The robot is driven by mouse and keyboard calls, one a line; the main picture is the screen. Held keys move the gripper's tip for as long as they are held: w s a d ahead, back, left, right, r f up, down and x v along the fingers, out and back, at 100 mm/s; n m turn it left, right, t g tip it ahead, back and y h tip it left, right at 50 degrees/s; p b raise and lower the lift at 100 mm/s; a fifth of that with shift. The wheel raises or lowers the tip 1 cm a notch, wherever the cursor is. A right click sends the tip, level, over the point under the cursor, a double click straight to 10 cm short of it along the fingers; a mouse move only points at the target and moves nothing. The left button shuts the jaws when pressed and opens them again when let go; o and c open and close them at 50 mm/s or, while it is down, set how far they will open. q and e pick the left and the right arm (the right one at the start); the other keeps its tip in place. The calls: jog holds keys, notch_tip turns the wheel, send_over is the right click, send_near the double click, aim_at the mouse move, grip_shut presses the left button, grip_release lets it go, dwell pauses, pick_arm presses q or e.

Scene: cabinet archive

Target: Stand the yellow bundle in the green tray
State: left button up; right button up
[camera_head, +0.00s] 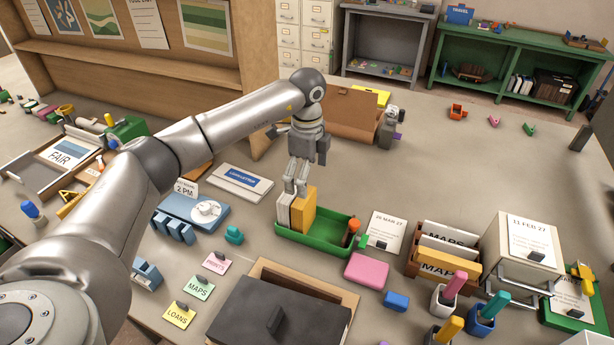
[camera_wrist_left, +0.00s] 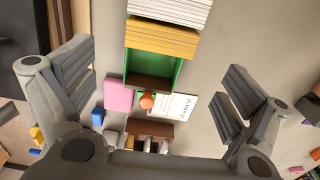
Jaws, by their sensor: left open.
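The yellow bundle (camera_head: 302,212) stands upright in the left part of the green tray (camera_head: 325,243), beside a white bundle (camera_head: 284,211). In the left wrist view the yellow bundle (camera_wrist_left: 162,38) shows from above, between the white bundle (camera_wrist_left: 170,10) and the tray's bare floor (camera_wrist_left: 170,72). My left gripper (camera_head: 296,187) is over the bundles in the head view. I cannot tell whether the fingertips touch the bundles. My right gripper is not in view.
An orange-knobbed stamp (camera_head: 351,232) is at the tray's right end. A pink block (camera_head: 367,271), a black box (camera_head: 280,312) and a MAPS holder (camera_head: 440,262) stand nearby in front. A brown folder box (camera_head: 345,118) is behind. The table at the back right is mostly clear.

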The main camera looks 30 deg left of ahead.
pick_arm(q)
notch_tip(320, 180, up, 4)
jog(key=shift+f+p, duration=0.1)
jog(key=shift+p, duration=0.95)
notch_tip(320, 180, up, 12)
dwell(0.5)
